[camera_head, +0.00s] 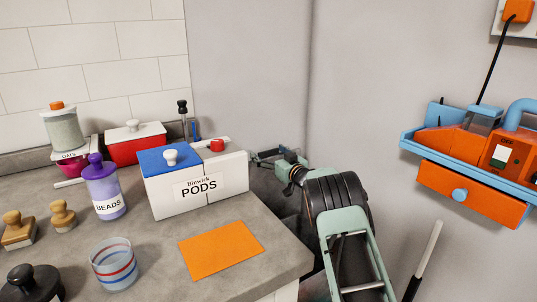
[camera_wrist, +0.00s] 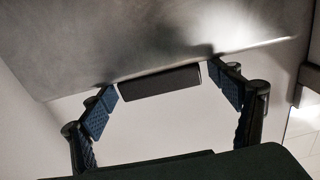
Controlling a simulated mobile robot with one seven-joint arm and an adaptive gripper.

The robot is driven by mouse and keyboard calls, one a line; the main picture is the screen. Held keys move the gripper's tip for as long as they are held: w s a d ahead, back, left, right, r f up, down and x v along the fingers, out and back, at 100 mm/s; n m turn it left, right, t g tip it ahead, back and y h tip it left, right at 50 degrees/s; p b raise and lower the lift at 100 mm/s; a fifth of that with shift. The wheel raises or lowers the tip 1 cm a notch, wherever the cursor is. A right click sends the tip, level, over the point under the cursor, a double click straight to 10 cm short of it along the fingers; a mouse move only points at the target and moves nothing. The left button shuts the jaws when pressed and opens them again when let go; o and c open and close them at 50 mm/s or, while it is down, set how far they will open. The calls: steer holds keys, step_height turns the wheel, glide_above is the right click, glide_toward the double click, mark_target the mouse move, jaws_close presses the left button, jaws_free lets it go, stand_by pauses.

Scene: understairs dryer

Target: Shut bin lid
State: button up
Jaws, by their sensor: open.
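A white box labelled "Binwick PODS" (camera_head: 200,188) stands on the counter. Its left part has a blue top (camera_head: 165,160) with a white knob; its right part has a white top with a red knob (camera_head: 217,145). Both tops look closed. No other bin or open lid can be made out for sure. My gripper (camera_head: 258,157) is just right of the box's back corner, pointing left, by the grey wall. In the wrist view its blue-padded fingers (camera_wrist: 164,88) are spread, with a dark bar (camera_wrist: 160,82) visible between the fingertips. I cannot tell what the bar belongs to, or whether it is touched.
The grey counter (camera_head: 150,250) holds a purple beads jar (camera_head: 104,190), a striped glass (camera_head: 113,263), an orange sheet (camera_head: 221,249) and a red box with white lid (camera_head: 136,145). An orange unit with a drawer (camera_head: 470,190) is on the right wall. A white-and-black stick (camera_head: 425,255) stands below it.

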steer(key=shift+c, duration=0.6)
steer(key=c, duration=1.6)
steer(key=shift+d, duration=0.15)
